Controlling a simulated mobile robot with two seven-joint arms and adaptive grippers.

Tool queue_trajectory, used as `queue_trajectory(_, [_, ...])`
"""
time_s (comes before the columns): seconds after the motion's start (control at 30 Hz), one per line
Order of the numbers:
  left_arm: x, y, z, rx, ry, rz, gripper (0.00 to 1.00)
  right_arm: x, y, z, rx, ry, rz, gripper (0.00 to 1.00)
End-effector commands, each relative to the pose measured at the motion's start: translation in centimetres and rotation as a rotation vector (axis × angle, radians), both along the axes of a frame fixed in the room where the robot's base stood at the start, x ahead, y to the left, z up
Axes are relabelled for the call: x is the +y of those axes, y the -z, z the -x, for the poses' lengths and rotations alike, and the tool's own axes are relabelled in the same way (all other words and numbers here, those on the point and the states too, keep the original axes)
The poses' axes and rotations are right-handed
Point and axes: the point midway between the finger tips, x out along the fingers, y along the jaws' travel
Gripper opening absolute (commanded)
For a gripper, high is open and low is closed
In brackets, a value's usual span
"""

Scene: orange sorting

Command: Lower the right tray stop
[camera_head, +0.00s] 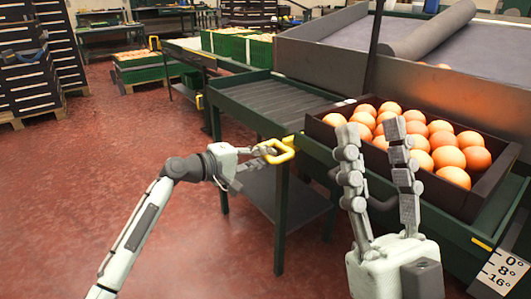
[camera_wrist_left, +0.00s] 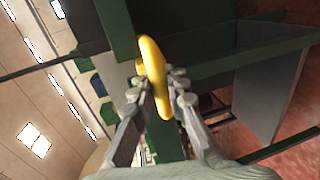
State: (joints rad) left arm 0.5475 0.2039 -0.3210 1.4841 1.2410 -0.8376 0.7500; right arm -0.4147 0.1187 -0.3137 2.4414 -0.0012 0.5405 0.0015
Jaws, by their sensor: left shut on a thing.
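The yellow tray stop handle (camera_head: 285,150) sits at the front corner of the green roller table, beside the crate. My left gripper (camera_head: 267,152) is shut on this handle. In the left wrist view the yellow handle (camera_wrist_left: 153,70) lies between the fingers of my left gripper (camera_wrist_left: 160,92). My right gripper (camera_head: 371,128) is open and empty, fingers pointing up, in front of the crate of oranges. Its fingers hide part of the crate and some oranges.
A dark crate (camera_head: 490,190) full of oranges rests on the green stand at right. The grey roller table (camera_head: 270,97) is empty. An angle scale (camera_head: 503,271) marks the stand's right front. Open red floor (camera_head: 130,130) lies at left, with stacked crates (camera_head: 25,75) behind.

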Motion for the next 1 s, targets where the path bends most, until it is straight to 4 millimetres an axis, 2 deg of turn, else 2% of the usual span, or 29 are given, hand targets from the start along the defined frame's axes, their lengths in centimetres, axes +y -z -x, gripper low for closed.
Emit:
queue_trajectory(0.03, [0.1, 0.8, 0.2, 0.011, 0.003, -0.011, 0.0, 0.0, 0.0, 0.0, 0.001, 0.0, 0.0, 0.4])
queue_trajectory(0.13, [0.1, 0.9, 0.2, 0.012, 0.003, -0.012, 0.0, 0.0, 0.0, 0.0, 0.002, 0.0, 0.001, 0.4])
queue_trajectory(0.17, [0.1, 1.0, 0.2, 0.013, 0.003, -0.013, 0.16, 0.0, 0.0, 0.0, 0.002, 0.0, 0.001, 0.4])
queue_trajectory(0.33, [0.0, 0.8, 0.2, 0.011, 0.003, -0.011, 0.36, 0.0, 0.0, 0.0, 0.002, 0.0, 0.001, 0.4])
queue_trajectory(0.67, [0.3, 0.4, 0.2, 0.006, 0.001, -0.007, 0.36, 0.0, 0.0, -0.1, 0.004, 0.0, 0.001, 0.4])
queue_trajectory(0.83, [2.1, 0.0, 1.5, 0.006, 0.0, -0.008, 0.36, 0.0, 0.0, -0.1, 0.004, 0.0, 0.001, 0.4])
queue_trajectory(1.0, [5.1, -0.7, 3.7, 0.008, -0.001, -0.009, 0.36, 0.0, 0.0, 0.0, 0.004, 0.0, 0.001, 0.4])
